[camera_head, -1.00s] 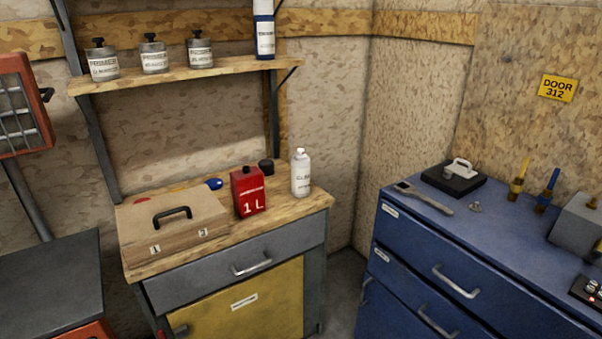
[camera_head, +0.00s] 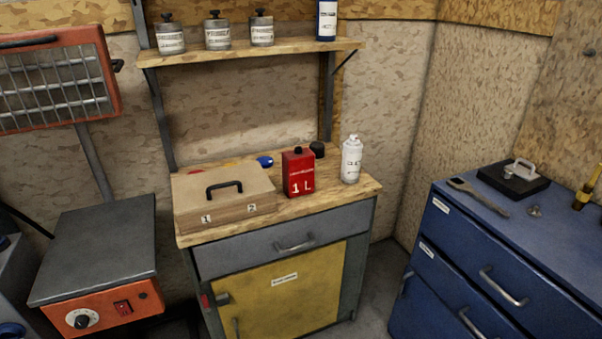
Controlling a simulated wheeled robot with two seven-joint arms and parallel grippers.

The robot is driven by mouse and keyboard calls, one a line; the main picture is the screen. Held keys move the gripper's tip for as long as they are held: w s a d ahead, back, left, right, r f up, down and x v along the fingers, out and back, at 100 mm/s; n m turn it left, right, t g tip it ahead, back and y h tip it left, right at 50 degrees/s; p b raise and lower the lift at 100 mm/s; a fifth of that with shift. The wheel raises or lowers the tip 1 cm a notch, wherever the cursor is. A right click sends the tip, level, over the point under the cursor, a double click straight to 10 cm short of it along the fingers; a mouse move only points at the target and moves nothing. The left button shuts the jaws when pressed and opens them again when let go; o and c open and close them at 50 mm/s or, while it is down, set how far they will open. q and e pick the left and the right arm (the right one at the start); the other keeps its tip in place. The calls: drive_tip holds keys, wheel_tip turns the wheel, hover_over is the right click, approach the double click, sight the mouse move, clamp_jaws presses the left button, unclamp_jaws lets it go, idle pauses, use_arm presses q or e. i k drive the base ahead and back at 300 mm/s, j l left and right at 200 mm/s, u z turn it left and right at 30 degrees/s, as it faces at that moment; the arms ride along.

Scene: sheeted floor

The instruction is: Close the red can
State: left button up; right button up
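The red can (camera_head: 298,173), marked 1 L, stands upright on the wooden top of the workbench (camera_head: 345,190), between a wooden case and a white bottle. A small dark piece shows on top of the can; I cannot tell whether it is a cap or the open neck. A black round cap-like thing (camera_head: 317,149) sits behind the can to its right. Neither of my grippers is in view.
A wooden case (camera_head: 200,193) and a white bottle (camera_head: 351,159) flank the can. A shelf (camera_head: 250,54) with several containers hangs above. A blue drawer cabinet (camera_head: 480,270) stands right, an orange-and-grey unit (camera_head: 100,250) left. Grey floor (camera_head: 375,275) shows between bench and cabinet.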

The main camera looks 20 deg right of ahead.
sight(298, 164)
drive_tip(key=i+l+z, duration=0.1)
drive_tip(key=l+z, duration=0.15)
drive_tip(key=l, duration=0.2)
drive_tip(key=i+l+z, duration=0.1)
drive_tip(key=l+z, duration=0.15)
drive_tip(key=l, duration=0.2)
drive_tip(key=i+j+z, duration=0.1)
drive_tip(key=i+z, duration=0.25)
drive_tip(key=i+j+z, duration=0.6)
drive_tip(key=i+z, duration=0.15)
drive_tip(key=k+j+z, duration=0.2)
drive_tip(key=k, duration=0.15)
drive_tip(key=k+j, duration=0.2)
drive_tip(key=k, duration=0.2)
drive_tip(key=i+l+u, duration=0.1)
drive_tip(key=i, duration=0.25)
drive_tip(key=i+l+u, duration=0.1)
drive_tip(key=i, duration=0.25)
